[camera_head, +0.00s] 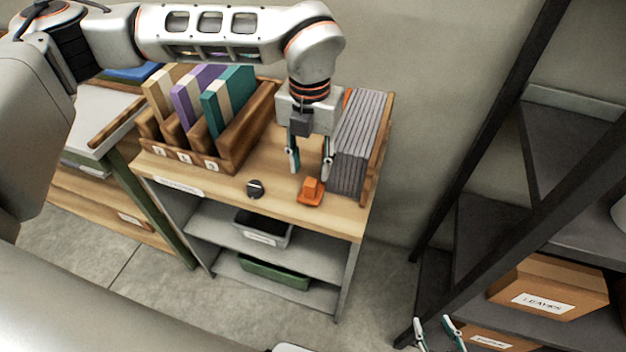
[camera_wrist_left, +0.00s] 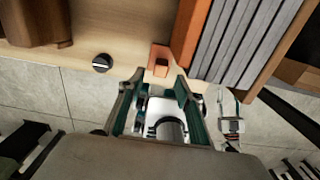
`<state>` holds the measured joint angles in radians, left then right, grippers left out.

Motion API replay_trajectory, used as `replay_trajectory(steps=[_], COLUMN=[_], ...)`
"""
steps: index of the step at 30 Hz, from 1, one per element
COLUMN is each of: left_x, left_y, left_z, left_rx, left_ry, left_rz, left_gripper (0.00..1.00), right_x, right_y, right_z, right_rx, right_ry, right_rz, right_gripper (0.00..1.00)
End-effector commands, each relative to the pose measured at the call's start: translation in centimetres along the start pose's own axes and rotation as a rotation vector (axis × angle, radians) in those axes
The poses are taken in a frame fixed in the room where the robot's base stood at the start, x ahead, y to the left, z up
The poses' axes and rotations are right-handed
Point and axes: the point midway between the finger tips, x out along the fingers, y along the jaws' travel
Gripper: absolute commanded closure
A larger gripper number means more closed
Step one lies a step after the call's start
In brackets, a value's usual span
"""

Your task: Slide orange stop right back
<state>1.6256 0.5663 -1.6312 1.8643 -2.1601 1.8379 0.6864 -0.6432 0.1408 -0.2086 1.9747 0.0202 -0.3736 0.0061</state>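The orange stop (camera_head: 311,191), a small block on a flat base, sits on the wooden shelf top near its front edge, left of the row of grey folders (camera_head: 357,150). It also shows in the left wrist view (camera_wrist_left: 160,62), just beyond the fingertips. My left gripper (camera_head: 311,165) is open and empty, pointing down above and behind the stop in the head view. I see no clear contact between them. In the left wrist view its fingers (camera_wrist_left: 158,92) are spread apart. My right gripper (camera_head: 437,329) is open and empty at the bottom right, low beside the dark rack.
A wooden sorter (camera_head: 205,155) with coloured folders stands left. A dark round knob (camera_head: 255,188) lies left of the stop. An orange panel (camera_wrist_left: 194,32) flanks the grey folders. A wooden end board (camera_head: 378,150) closes their right side. A dark rack (camera_head: 470,150) stands right.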

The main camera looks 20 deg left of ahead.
Motion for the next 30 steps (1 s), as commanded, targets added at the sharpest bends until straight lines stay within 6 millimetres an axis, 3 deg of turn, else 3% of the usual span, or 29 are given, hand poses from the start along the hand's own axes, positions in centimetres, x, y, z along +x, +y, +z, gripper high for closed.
replay_trajectory(steps=[9, 22, 23, 27, 30], left_x=[4.8, 6.0, 6.0, 6.0, 6.0], left_y=[-0.1, -0.1, -0.1, -0.1, -0.1], left_z=[-0.1, -0.1, -0.1, -0.1, -0.1], left_rx=[0.002, 0.003, 0.003, 0.003, 0.003], left_ry=[0.004, 0.001, 0.001, 0.001, 0.001], left_rz=[-0.002, -0.003, -0.003, -0.003, -0.003], left_gripper=[0.65, 0.65, 0.68, 1.0, 1.0], right_x=[0.1, 0.1, 0.1, 0.1, 0.1], right_y=[-0.1, -0.1, -0.1, -0.1, -0.1], right_z=[0.2, 0.2, 0.2, 0.1, 0.1], right_rx=[-0.001, -0.002, -0.002, -0.002, -0.002], right_ry=[-0.002, -0.001, -0.001, -0.001, 0.0], right_rz=[-0.001, 0.0, 0.0, 0.0, 0.0], right_gripper=[0.6, 0.6, 0.6, 0.6, 0.6])
